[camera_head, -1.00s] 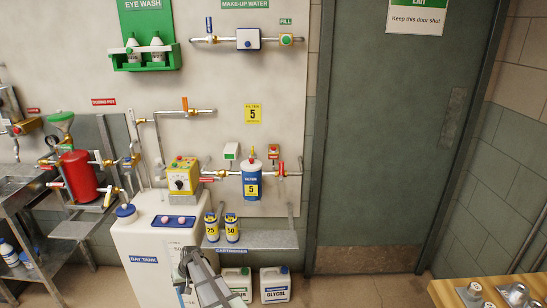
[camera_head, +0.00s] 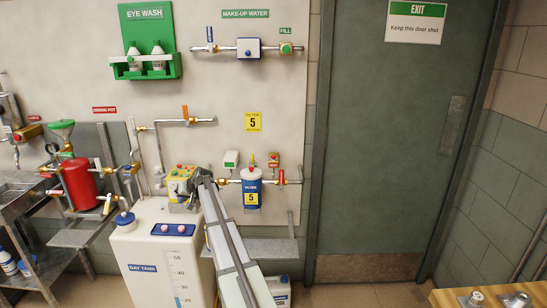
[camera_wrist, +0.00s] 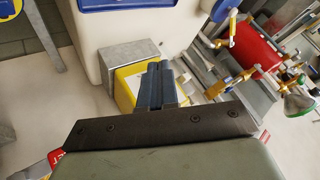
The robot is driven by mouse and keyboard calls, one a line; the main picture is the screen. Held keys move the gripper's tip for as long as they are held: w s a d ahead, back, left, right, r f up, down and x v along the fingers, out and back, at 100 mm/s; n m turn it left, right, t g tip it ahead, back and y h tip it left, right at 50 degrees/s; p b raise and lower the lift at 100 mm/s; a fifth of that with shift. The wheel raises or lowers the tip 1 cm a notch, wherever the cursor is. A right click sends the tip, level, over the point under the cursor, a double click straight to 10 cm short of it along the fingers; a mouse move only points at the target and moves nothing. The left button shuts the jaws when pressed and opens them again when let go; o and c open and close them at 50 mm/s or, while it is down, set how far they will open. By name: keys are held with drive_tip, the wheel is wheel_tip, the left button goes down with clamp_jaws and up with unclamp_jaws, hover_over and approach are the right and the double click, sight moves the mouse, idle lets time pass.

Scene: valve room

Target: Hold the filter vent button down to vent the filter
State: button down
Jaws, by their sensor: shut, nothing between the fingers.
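The blue filter housing (camera_head: 252,183) hangs on the wall pipe, upright, with a yellow "5" label. A small yellow and red fitting (camera_head: 253,159) stands at its top; I cannot tell whether this is the vent button. My gripper (camera_head: 198,176) is just left of the filter, apart from it, in front of the yellow pump box (camera_head: 180,183). In the wrist view my gripper's dark fingers (camera_wrist: 160,80) are together and empty, over the yellow box (camera_wrist: 126,88). The filter is not seen in the wrist view.
The white day tank (camera_head: 150,235) stands below left. My arm hides part of the shelf (camera_head: 275,245).

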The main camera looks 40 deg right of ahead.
drive_tip(key=d+r, duration=0.3)
drive_tip(key=d, duration=0.2)
drive_tip(key=s+d+r+m+h, duration=0.1)
drive_tip(key=d+r, duration=0.3)
drive_tip(key=d, duration=0.2)
drive_tip(key=d+r+m+t, duration=0.1)
drive_tip(key=d+r, duration=0.3)
drive_tip(key=d, duration=0.2)
drive_tip(key=shift+s+d+r, duration=0.15)
drive_tip(key=shift+d+r, duration=0.05)
drive_tip(key=s+d+r+m+h, duration=0.1)
drive_tip(key=s+d+r, duration=0.2)
drive_tip(key=d, duration=0.4)
drive_tip(key=s+d+r+m+h, duration=0.1)
drive_tip(key=s+d+r, duration=0.25)
drive_tip(key=d, duration=0.35)
wheel_tip(320, 180, up, 6)
drive_tip(key=m, duration=0.2)
hover_over(275, 156)
drive_tip(key=shift+d+r+h, duration=0.1)
drive_tip(key=shift+h, duration=0.3)
drive_tip(key=shift+f, duration=0.2)
drive_tip(key=shift+f, duration=4.25)
drive_tip(key=shift+f, duration=0.15)
drive_tip(key=shift+f, duration=0.25)
drive_tip(key=shift+f, duration=0.55)
